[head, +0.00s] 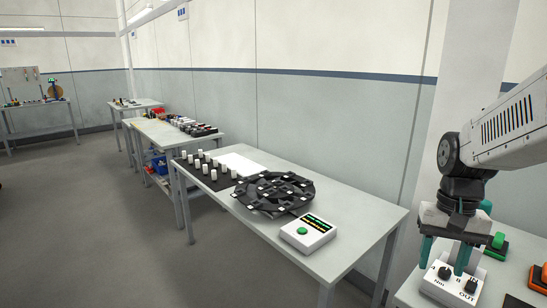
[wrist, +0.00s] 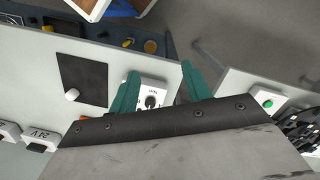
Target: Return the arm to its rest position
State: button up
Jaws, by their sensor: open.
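My gripper (head: 444,256) hangs at the right of the head view, pointing down, with its two teal fingers apart and nothing seen between them. It is over or just in front of a white box with black knobs (head: 437,290); I cannot tell whether it touches the box. In the wrist view my gripper (wrist: 160,74) also shows its teal fingers spread. A white box with a black knob (wrist: 153,90) shows between and beyond them. My arm reaches in from the right edge of the head view, bent down at the wrist.
A neighbouring table holds a dark round rack (head: 272,193), a white box with a green button (head: 307,234) and a black mat with several white cylinders (head: 208,172). Green (head: 496,243) and orange (head: 540,274) items stand right of my gripper. The floor at left is clear.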

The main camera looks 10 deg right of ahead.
jog(key=s+a+r+n+t, duration=0.1)
jog(key=s+a+r+n, duration=0.1)
jog(key=a, duration=0.4)
jog(key=s+a+r+n+t, duration=0.1)
jog(key=s+a+r+n, duration=0.2)
jog(key=s+a, duration=0.4)
jog(key=shift+a+n+t+h, duration=0.3)
jog(key=shift+n, duration=0.5)
